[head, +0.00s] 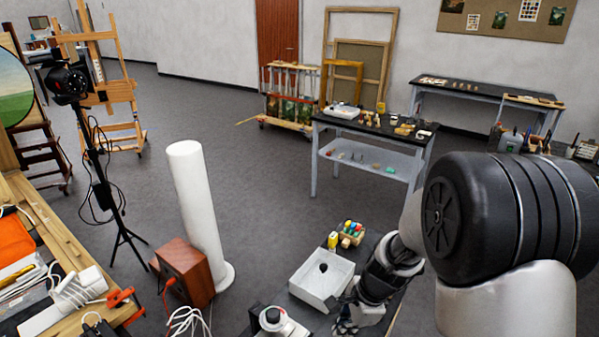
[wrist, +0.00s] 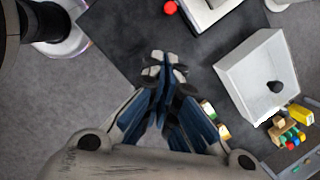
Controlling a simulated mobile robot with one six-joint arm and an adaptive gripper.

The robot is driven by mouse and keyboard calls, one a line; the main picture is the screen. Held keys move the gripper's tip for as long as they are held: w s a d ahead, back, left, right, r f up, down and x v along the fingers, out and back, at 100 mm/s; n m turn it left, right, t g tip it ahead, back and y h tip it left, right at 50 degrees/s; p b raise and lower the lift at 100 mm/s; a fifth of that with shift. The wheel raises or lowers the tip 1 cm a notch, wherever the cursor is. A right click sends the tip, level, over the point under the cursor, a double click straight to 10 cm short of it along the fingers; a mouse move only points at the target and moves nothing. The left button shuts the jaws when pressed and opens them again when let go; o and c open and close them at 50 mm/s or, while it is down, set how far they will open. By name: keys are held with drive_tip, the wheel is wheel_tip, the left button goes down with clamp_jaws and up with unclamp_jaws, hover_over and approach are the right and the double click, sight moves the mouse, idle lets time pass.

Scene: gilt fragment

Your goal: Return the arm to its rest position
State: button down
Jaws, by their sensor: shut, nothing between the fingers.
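My gripper (wrist: 164,68) is shut and empty, with its fingertips together over the dark tabletop (wrist: 122,28) in the wrist view. In the head view my gripper (head: 345,322) is low in the picture, just right of and in front of a white open box (head: 305,288). My arm reaches down to it from the right side of the head view. I cannot tell the exact height of the fingertips above the table.
A white column (head: 197,205) and a wooden box (head: 184,271) stand left. Open floor lies beyond.

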drive_tip(key=s+r+n+t+b, duration=0.25)
drive_tip(key=s+r+n, duration=0.5)
drive_tip(key=r, duration=0.45)
drive_tip(key=s+d+r+n+h+b, duration=0.1)
drive_tip(key=s+r+n, duration=0.1)
drive_tip(key=s+n, duration=0.3)
drive_tip(key=s+d+r+n+t+h+b, duration=0.1)
drive_tip(key=s+n, duration=0.3)
drive_tip(key=s, duration=0.4)
drive_tip(key=shift+d+r+n+h+b, duration=0.35)
drive_tip(key=shift+d+r+b, duration=0.1)
drive_tip(key=shift+r+b, duration=0.3)
